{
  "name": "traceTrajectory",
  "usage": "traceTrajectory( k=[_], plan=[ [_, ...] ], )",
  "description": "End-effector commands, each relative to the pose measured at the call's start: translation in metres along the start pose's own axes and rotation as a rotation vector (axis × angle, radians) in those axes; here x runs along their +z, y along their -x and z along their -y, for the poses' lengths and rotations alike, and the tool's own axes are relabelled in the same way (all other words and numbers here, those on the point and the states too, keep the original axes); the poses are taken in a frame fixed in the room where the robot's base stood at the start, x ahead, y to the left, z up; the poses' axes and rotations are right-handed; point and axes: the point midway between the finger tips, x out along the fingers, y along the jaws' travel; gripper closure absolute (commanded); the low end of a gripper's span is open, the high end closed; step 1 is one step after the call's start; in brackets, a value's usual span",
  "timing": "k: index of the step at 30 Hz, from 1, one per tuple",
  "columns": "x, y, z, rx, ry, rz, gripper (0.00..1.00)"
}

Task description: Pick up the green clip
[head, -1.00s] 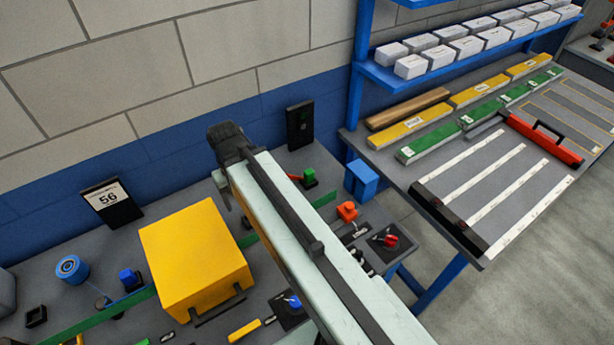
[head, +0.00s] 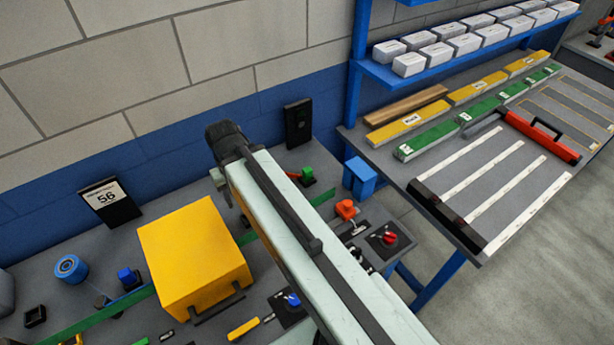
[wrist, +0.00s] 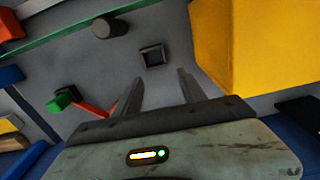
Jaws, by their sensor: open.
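A small green block-like piece (head: 308,174), which looks like the green clip, is on the grey bench right of my arm in the head view. A red bar lies beside it. The green clip (wrist: 62,99) also shows at the left of the wrist view, with the red bar running toward my left finger. My gripper (wrist: 160,78) is open and empty above the bench, with the clip outside its fingers to the left. In the head view, my arm hides much of the bench around the gripper.
A large yellow box (head: 196,255) stands close to the gripper, at the right of the wrist view. A dark square piece (wrist: 152,55) lies beyond the fingertips. A dark cylinder (wrist: 105,27) stands farther off. An orange-red piece (head: 346,209) is on the bench's right side.

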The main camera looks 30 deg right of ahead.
Motion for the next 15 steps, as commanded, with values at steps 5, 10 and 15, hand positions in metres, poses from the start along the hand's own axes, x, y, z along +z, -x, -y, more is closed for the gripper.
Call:
traceTrajectory(
  k=[5, 10, 15],
  plan=[
    [-0.006, 0.0, 0.004, -0.013, -0.292, 0.015, 0.51],
    [-0.03, 0.002, -0.019, -0.036, -0.719, 0.047, 0.51],
    [-0.053, 0.007, -0.104, -0.062, -1.189, 0.085, 0.51]
  ],
)
